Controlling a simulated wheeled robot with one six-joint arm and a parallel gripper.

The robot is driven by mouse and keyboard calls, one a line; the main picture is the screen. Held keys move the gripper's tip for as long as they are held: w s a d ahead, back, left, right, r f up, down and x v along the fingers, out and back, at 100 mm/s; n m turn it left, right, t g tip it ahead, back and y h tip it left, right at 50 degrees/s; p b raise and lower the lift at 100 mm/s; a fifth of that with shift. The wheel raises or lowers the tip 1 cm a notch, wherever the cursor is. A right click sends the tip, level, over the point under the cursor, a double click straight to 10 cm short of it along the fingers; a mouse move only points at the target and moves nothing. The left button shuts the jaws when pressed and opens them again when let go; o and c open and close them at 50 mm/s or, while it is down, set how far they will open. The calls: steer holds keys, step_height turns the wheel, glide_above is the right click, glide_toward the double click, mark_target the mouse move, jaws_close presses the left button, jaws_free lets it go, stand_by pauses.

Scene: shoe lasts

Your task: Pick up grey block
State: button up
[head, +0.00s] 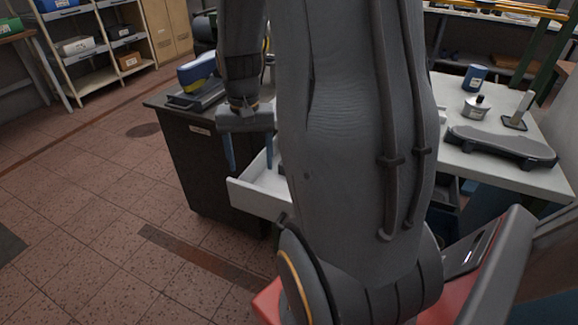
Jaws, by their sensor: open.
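My gripper (249,163) points down over the white open drawer (252,203) of the dark cabinet (190,158). Its two blue-grey fingers are apart, and nothing shows between them. I cannot make out a grey block. My arm hides most of the drawer's inside and its right part, so I cannot tell what lies in there.
A blue, white and yellow object (196,72) sits on a dark holder on the cabinet top. Tiled floor at left is clear.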

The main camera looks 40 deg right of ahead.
steer(key=d+m, duration=0.1)
steer(key=d, duration=0.3)
steer(key=d+f+m, duration=0.1)
steer(key=d+m, duration=0.1)
steer(key=d, duration=0.3)
steer(key=d+f+m, duration=0.1)
steer(key=d+m, duration=0.1)
steer(key=d, duration=0.2)
steer(key=shift+w+d+f+p, duration=0.1)
steer(key=shift+w+d+p, duration=0.15)
steer(key=shift+d+p, duration=0.15)
steer(key=shift+d+f+m, duration=0.2)
steer(key=shift+f, duration=0.35)
steer(key=shift+d+f+m, duration=0.15)
steer(key=shift+f+m, duration=0.05)
steer(key=shift+f, duration=0.3)
steer(key=f, duration=0.3)
steer(key=f+p, duration=0.1)
steer(key=shift+w+a+f, duration=0.1)
steer(key=shift+a+f, duration=0.2)
steer(key=shift+a, duration=0.1)
steer(key=shift+f, duration=0.65)
steer(key=c, duration=1.1)
steer(key=shift+c, duration=0.2)
step_height(320, 180, up, 10)
steer(key=shift+r+b, duration=0.1)
steer(key=shift+b, duration=0.3)
